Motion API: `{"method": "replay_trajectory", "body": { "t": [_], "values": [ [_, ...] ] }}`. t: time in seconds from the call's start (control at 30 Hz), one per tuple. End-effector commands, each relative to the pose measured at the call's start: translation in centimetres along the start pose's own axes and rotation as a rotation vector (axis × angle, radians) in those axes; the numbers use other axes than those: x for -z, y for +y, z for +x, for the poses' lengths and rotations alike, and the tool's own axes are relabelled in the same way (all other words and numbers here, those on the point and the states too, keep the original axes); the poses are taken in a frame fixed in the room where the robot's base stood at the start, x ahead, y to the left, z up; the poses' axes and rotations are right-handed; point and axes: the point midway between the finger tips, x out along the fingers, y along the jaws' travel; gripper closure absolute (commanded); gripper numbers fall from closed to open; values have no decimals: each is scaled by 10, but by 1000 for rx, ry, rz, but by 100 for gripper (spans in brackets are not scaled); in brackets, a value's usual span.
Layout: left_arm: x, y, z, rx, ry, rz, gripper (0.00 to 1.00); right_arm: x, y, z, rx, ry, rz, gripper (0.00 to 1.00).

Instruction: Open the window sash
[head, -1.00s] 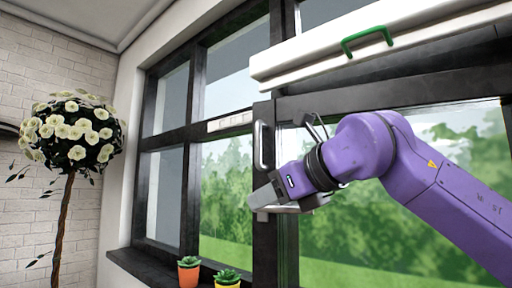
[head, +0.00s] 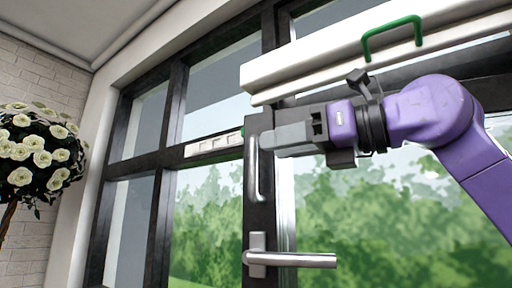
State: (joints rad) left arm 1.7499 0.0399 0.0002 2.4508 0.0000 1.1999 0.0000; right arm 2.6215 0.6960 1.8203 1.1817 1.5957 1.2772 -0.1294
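The window (head: 178,140) has a dark frame with several panes. A silver lever handle (head: 300,260) sticks out to the right, level, from a plate low on the dark upright. A tall silver pull bar (head: 251,170) stands on the same upright above the lever. My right gripper (head: 278,140) points left, with its fingertips at the upper end of the pull bar in the picture. I cannot tell whether it touches the bar, or whether its fingers are apart. The sash beside the upright looks closed. My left gripper is not in view.
A long white box (head: 330,58) with a green handle (head: 392,36) hangs across the upper right, close above my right arm. A white strip (head: 213,144) sits on the crossbar. A white-flowered tree (head: 35,150) stands at the left. The space around the lever looks clear.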

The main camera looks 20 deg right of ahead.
Motion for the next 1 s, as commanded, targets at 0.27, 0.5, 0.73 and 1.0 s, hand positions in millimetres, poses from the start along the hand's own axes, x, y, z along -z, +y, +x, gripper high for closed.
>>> {"method": "replay_trajectory", "body": {
  "t": [0.27, 0.5, 0.73, 1.0],
  "values": [
    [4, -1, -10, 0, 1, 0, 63, 0, -2, 47, 2, 3, 3, 61],
    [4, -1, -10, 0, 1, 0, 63, 1, -2, 52, 4, 2, 2, 61],
    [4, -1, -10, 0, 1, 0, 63, 1, -2, 52, 5, 2, 2, 100],
    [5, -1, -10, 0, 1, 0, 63, 1, 20, 55, -45, 3, -1, 100]
  ]
}}
